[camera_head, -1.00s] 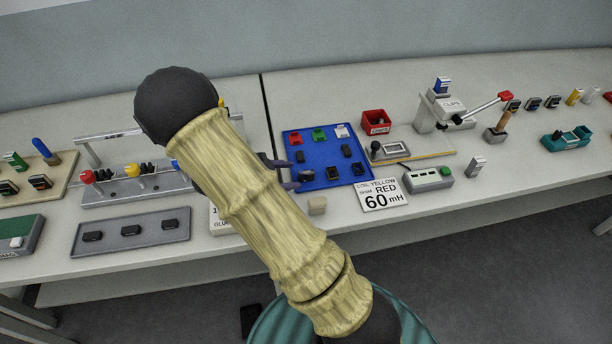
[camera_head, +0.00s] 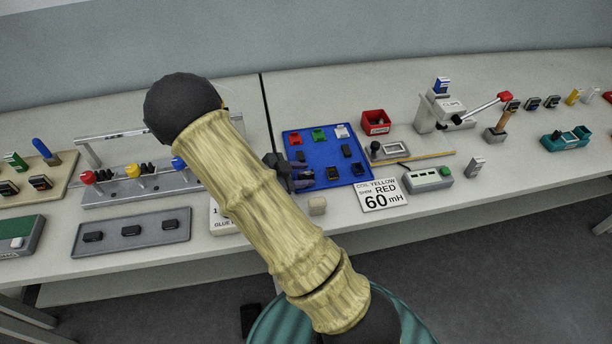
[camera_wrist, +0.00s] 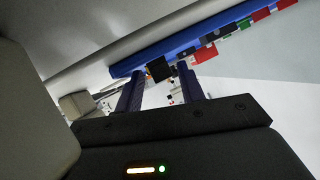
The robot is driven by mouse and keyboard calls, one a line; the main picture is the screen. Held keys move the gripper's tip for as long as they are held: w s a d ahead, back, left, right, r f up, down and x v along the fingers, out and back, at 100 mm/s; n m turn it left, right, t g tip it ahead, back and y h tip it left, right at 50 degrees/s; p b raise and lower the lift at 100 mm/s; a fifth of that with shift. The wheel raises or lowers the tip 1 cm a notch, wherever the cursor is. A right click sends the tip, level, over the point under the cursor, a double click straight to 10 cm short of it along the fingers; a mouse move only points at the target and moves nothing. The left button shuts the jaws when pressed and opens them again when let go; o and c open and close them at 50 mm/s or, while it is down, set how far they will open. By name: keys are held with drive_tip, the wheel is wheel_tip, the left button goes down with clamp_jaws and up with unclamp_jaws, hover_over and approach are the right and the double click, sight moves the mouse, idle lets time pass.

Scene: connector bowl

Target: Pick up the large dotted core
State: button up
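Several dark cores lie in the blue tray (camera_head: 318,148). One dark core (camera_head: 333,173) is at the front middle, one (camera_head: 346,150) is behind it, and one (camera_head: 359,169) is at the right. The dots are too small to make out, so I cannot tell which is the large dotted core. My gripper (camera_head: 302,172) is at the tray's left edge, partly behind my arm. In the wrist view my gripper (camera_wrist: 160,72) is open, its two fingers apart. A black block (camera_wrist: 160,68) shows between or just beyond the fingertips; I cannot tell whether they touch it.
Red, green and white pieces stand along the tray's back. A beige block (camera_head: 317,205) and a "60 mH" card (camera_head: 381,195) lie in front of the tray. A red bin (camera_head: 375,122) and a small fixture (camera_head: 390,150) stand to its right. A grey tray (camera_head: 130,247) is at left.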

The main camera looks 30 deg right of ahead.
clamp_jaws()
wheel_tip(320, 180, up, 10)
idle(0.6)
idle(0.4)
